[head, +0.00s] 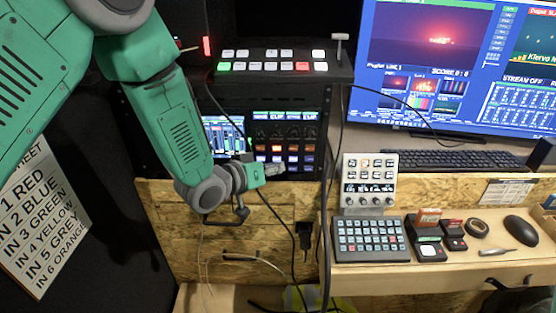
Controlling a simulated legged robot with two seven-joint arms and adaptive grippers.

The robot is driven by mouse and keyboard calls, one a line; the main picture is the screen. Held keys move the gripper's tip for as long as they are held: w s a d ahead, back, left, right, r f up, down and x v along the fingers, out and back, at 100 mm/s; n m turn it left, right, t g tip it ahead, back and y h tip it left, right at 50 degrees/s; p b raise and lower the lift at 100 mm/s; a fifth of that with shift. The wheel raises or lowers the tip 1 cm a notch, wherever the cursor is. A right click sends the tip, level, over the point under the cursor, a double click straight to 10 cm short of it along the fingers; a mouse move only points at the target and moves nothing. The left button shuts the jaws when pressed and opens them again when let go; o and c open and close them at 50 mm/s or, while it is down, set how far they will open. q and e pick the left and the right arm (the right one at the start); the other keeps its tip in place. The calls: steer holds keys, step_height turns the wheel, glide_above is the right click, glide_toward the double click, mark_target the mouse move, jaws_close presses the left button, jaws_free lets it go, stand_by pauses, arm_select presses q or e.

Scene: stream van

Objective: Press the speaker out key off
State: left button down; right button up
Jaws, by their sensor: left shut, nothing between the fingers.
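A rack panel (250,114) with small screens and lit keys stands in the middle of the head view. Its keys (292,158) glow orange, blue and red; the labels are too small to read, so I cannot tell which one is the speaker out key. My left gripper (281,168) is shut and empty, its tips pointing right in front of the lower left keys. It hides part of that row. I cannot tell whether the tips touch a key.
A switcher (272,75) with a lever sits above the panel. Dark cables (327,215) hang to the right. A desk (470,256) at right bears a button pad (370,240), a white knob controller (369,181) and a mouse (521,229). A keyboard (455,160) lies below a monitor (430,60).

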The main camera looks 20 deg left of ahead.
stand_by(0.4)
arm_select(q)
steer(key=shift+w+a+r, duration=0.1)
steer(key=shift+w+a, duration=0.05)
steer(key=shift+w, duration=0.25)
steer(key=shift+w, duration=0.2)
stand_by(0.5)
steer(key=shift+s, duration=0.1)
steer(key=shift+s+p, duration=0.3)
steer(key=shift+s, duration=0.3)
steer(key=s+d, duration=0.2)
steer(key=s, duration=0.3)
steer(key=shift+s+p, duration=0.3)
steer(key=shift+s, duration=0.05)
